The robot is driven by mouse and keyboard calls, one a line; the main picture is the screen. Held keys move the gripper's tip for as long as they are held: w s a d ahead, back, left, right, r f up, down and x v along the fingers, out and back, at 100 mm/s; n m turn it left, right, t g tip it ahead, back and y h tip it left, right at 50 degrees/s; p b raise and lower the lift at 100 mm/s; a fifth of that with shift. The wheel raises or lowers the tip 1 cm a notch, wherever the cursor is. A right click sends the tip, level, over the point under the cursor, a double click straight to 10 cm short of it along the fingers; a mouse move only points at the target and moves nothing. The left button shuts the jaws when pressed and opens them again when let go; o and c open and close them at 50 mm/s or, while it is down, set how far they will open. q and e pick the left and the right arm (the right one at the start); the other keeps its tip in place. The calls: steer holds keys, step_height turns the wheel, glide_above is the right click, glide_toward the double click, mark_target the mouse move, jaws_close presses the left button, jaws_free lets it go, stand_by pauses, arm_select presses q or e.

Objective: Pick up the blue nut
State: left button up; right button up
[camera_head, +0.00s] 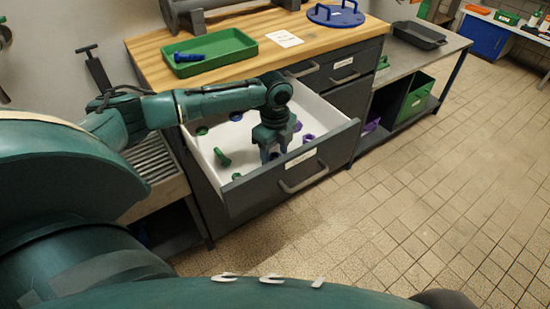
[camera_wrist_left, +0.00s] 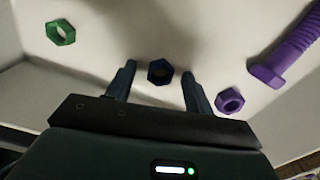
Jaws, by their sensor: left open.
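The blue nut (camera_wrist_left: 160,72) lies on the white drawer floor in the left wrist view. It looks dark blue and shows between my two fingertips, with a gap to each side. My left gripper (camera_wrist_left: 158,78) is open and empty. In the head view my left gripper (camera_head: 271,157) points down into the open drawer (camera_head: 325,146) near its front panel. I cannot pick out this nut for sure there, as the gripper may hide it. My right gripper is not in view.
In the left wrist view a green nut (camera_wrist_left: 60,32), a purple nut (camera_wrist_left: 229,101) and a purple bolt (camera_wrist_left: 285,55) lie around. A green bolt (camera_head: 222,157) lies in the drawer's left part. A green tray (camera_head: 228,49) with a blue bolt (camera_head: 188,58) stands on the worktop above.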

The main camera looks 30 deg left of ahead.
arm_select(q)
steer(key=c, duration=1.1)
